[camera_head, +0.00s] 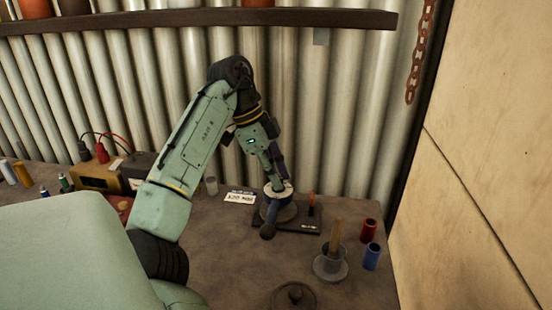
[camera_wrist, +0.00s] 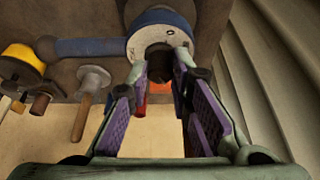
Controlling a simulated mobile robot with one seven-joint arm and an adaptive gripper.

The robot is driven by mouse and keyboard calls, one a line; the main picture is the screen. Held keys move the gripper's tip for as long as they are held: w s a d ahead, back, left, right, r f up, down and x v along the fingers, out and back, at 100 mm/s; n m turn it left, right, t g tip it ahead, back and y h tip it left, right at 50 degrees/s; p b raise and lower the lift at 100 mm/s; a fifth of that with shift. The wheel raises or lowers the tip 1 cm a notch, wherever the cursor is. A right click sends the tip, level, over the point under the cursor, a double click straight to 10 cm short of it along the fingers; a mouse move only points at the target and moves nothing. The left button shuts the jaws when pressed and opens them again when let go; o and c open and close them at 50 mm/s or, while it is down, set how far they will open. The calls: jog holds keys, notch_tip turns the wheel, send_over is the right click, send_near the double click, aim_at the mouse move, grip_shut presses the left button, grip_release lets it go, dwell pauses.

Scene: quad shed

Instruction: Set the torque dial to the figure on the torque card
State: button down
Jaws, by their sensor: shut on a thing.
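The torque dial (camera_head: 279,191) is a round pale face with a dark knob, on a dark blue-grey tool body with a handle (camera_head: 268,229) that ends in a rounded tip. In the wrist view the dial's pale ring (camera_wrist: 148,40) shows marks I cannot read. My gripper (camera_head: 277,183) reaches down onto the dial from above. In the wrist view its fingertips (camera_wrist: 161,68) are closed on the dark knob (camera_wrist: 159,52). The torque card (camera_head: 240,198) is a small white card lying left of the dial; its lettering is too small to read surely.
A dark base plate (camera_head: 300,225) with an orange-red upright (camera_head: 311,204) is beside the dial. A wooden-handled peg in a grey flanged holder (camera_head: 331,266), red (camera_head: 369,229) and blue (camera_head: 372,257) cylinders stand right. A round dark lid (camera_head: 294,296) lies in front. The corrugated wall is close behind.

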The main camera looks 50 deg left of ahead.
jog(key=c, duration=1.4)
grip_release()
jog(key=shift+c, duration=0.2)
jog(key=shift+s+a+r, duration=0.1)
jog(key=shift+a+r, duration=0.05)
jog(key=shift+r, duration=0.35)
jog(key=v, duration=0.4)
jog(key=shift+s+a+r, duration=0.15)
jog(key=shift+a+r, duration=0.05)
jog(key=s+a, duration=0.7)
jog(key=a, duration=0.2)
jog(key=shift+s+f, duration=0.15)
jog(key=shift+f, duration=0.05)
jog(key=shift+d, duration=0.1)
